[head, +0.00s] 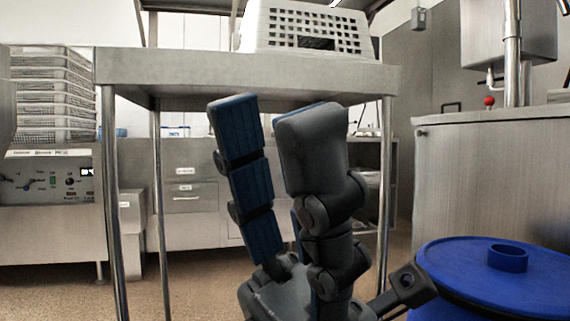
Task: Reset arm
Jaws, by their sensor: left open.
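My left gripper (262,128) stands upright in the lower middle of the head view, with its fingers pointing up. Its fingers are apart and nothing shows between them. The fingertips appear just below the front edge of a metal table (215,68). My right gripper is not in view.
A white perforated basket (262,30) sits upside down or closed-side out on the table. Stacked baskets (52,105) stand on a machine at the left. A blue lidded barrel (460,262) is at the lower right, close to my gripper. A metal counter (480,180) stands behind it.

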